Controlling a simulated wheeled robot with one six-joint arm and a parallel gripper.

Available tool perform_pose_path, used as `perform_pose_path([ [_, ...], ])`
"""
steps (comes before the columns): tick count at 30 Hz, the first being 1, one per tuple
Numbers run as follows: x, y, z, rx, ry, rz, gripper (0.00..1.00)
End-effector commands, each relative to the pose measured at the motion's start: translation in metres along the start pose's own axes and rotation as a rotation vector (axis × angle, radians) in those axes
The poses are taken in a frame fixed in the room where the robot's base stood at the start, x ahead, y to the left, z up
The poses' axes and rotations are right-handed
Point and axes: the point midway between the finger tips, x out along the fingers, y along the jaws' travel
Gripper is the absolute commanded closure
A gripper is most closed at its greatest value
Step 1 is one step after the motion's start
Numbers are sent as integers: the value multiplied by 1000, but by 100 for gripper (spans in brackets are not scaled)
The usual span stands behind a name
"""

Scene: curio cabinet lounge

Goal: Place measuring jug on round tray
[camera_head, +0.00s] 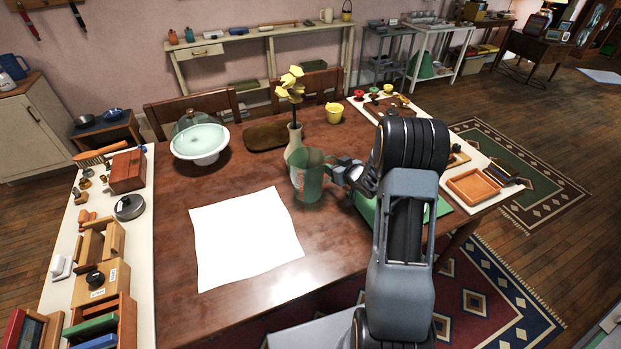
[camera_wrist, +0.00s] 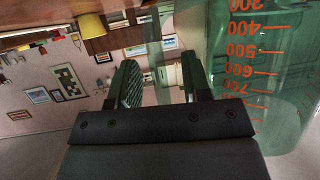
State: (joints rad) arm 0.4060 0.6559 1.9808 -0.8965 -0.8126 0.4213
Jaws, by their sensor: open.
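The measuring jug (camera_head: 306,181) is clear green with orange markings and stands upright on the wooden table, in front of a vase. In the wrist view the jug (camera_wrist: 265,95) fills the right side, its orange numbers large. My gripper (camera_head: 336,173) is right beside the jug, on its right. In the wrist view my gripper (camera_wrist: 163,80) is open, with nothing seen held between its fingers; the right finger overlaps the jug's edge, and I cannot tell whether they touch. A brown, round-ended tray (camera_head: 264,137) lies behind the vase; I cannot tell whether it is the round tray.
A vase with yellow flowers (camera_head: 293,143) stands close behind the jug. A domed cake stand (camera_head: 201,150) is at the back left, a yellow pot (camera_head: 334,113) at the back. A white sheet (camera_head: 245,237) covers the front middle. A green flat item (camera_head: 365,206) lies partly under my arm.

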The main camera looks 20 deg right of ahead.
Motion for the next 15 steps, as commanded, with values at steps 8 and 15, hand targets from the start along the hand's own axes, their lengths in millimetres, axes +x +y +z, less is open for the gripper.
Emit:
perform_pose_path([
  [8, 2, 0, 0, 0, -1, 0, 57],
  [15, 2, 0, 0, 0, 0, 0, 80],
])
